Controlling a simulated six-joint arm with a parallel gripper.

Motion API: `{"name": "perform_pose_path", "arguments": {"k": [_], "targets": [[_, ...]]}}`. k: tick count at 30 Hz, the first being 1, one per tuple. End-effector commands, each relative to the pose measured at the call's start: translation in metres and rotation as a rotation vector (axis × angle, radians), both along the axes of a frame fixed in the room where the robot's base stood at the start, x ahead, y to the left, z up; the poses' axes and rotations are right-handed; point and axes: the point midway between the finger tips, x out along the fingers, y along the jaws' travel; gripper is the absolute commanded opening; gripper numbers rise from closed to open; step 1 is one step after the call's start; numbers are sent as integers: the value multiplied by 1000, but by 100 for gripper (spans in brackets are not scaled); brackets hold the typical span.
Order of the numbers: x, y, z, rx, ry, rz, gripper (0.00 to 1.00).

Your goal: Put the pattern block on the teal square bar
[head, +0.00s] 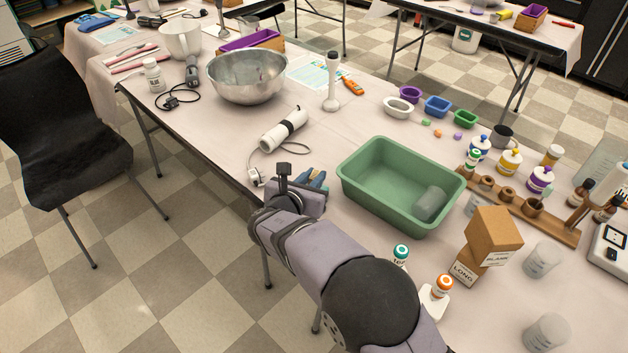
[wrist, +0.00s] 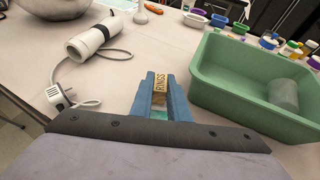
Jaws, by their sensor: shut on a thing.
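My gripper (head: 314,181) has blue fingers and is low over the near edge of the table, left of the green tub. In the wrist view its fingers (wrist: 160,85) are shut on a small tan pattern block (wrist: 159,84) marked "RINGS". A teal patch (wrist: 158,114), likely the teal square bar, shows between the fingers just below the block. I cannot tell whether the block touches it. In the head view my arm and fingers hide the block and the teal patch.
The green tub (head: 357,183) holds a translucent cup (head: 430,203), close to the right of my gripper. A white cylindrical tool (head: 283,129) with a cord and plug lies to the left. Stacked cardboard boxes (head: 492,237) and bottles stand to the right.

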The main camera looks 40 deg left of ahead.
Motion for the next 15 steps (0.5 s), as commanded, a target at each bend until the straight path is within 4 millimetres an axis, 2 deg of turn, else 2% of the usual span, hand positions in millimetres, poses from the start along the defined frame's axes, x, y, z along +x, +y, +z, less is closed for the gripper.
{"name": "perform_pose_path", "arguments": {"k": [3,15], "targets": [[0,0,-12,0,0,0,0],[0,0,-16,2,0,-1,0]]}}
